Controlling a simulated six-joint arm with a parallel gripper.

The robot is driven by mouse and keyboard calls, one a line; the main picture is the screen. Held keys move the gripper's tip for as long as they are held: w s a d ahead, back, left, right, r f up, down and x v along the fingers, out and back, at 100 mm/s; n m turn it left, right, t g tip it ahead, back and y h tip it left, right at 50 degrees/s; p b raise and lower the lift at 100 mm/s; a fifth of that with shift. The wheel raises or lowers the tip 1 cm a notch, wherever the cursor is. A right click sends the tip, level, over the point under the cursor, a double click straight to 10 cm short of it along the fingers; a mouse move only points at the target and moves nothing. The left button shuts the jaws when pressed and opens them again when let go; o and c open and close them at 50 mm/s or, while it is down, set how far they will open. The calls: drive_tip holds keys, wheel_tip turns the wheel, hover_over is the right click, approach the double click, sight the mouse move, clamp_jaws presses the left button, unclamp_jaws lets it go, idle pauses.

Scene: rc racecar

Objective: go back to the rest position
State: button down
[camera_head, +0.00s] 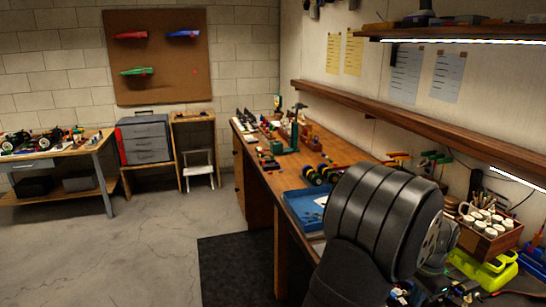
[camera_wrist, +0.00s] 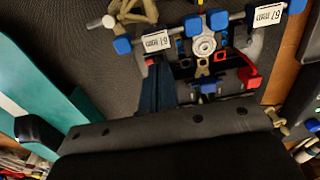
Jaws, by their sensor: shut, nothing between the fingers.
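In the head view my dark, ribbed arm (camera_head: 375,230) rises in the right foreground, in front of the workbench (camera_head: 345,152). The gripper's fingers cannot be made out in that view. In the wrist view my gripper (camera_wrist: 168,130) is a wide dark shape across the lower part of the picture. It is shut and empty. Beyond it is a mechanical assembly (camera_wrist: 203,46) with blue and red parts and two white labels reading 67 mm. I cannot tell whether the gripper touches it.
A blue tray (camera_head: 300,207), a dark green vise (camera_head: 287,142) and black wheels (camera_head: 318,176) are on the bench. A wooden box of white cups (camera_head: 490,241) and a yellow-green object (camera_head: 484,270) are at right. A teal bar (camera_wrist: 40,85) is at left in the wrist view. Open floor (camera_head: 150,240) lies left.

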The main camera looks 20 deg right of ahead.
drive_tip(key=shift+f, duration=0.75)
drive_tip(key=shift+r, duration=0.15)
drive_tip(key=d+r+h, duration=0.1)
drive_tip(key=d+r, duration=0.2)
drive_tip(key=r, duration=0.3)
drive_tip(key=w+d+r+n+h, duration=0.1)
drive_tip(key=d+r, duration=0.2)
drive_tip(key=r, duration=0.3)
drive_tip(key=shift+w+d+h, duration=0.25)
drive_tip(key=shift+d+h, duration=0.15)
drive_tip(key=shift+r, duration=0.1)
idle(0.7)
